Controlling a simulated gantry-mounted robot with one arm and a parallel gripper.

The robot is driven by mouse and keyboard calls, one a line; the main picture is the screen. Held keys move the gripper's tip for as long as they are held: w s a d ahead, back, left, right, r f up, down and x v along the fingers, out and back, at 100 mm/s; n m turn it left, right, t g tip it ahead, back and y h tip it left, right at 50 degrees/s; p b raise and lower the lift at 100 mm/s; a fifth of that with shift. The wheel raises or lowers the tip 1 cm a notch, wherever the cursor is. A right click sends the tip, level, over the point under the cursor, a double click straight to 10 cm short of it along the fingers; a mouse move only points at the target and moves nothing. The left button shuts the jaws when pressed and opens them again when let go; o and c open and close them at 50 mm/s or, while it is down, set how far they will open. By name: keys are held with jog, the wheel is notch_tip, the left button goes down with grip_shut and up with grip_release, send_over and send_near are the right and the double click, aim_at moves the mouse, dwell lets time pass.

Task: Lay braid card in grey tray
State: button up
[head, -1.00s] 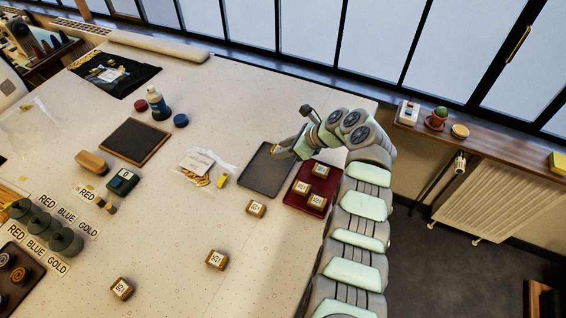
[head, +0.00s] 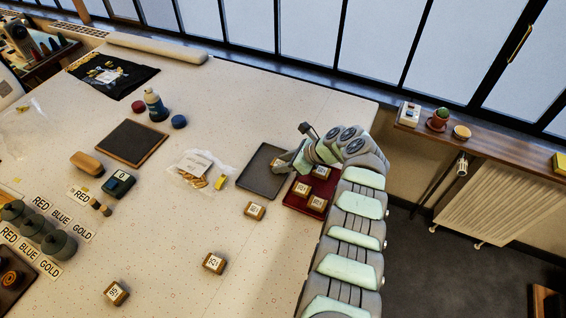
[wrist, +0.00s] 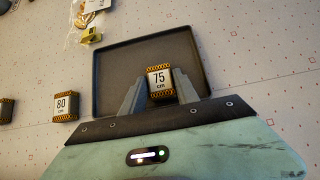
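The braid card (wrist: 160,82), a small brown-and-yellow patterned piece labelled "75 cm", shows between the two fingers of my gripper (wrist: 160,76) in the wrist view. The fingers appear to touch both its sides. Behind it is the dark grey tray (wrist: 115,62), flat with a low rim. In the head view, my gripper (head: 278,166) is over the right part of the grey tray (head: 260,175), with the card partly hidden at the fingertips. I cannot tell whether the card touches the tray floor.
A dark red tray (head: 297,203) with several similar cards adjoins the right side. An "80" card (head: 254,210) lies in front of the grey tray, with two more cards (head: 213,263) (head: 115,293) nearer. A plastic bag (head: 198,170) and yellow piece (head: 221,182) lie left.

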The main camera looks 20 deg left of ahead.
jog(key=o, duration=0.3)
jog(key=shift+d+r+p, duration=0.25)
jog(key=shift+r+p, duration=0.1)
jog(key=shift+r, duration=0.15)
jog(key=p+v, duration=0.2)
jog(key=v, duration=0.9)
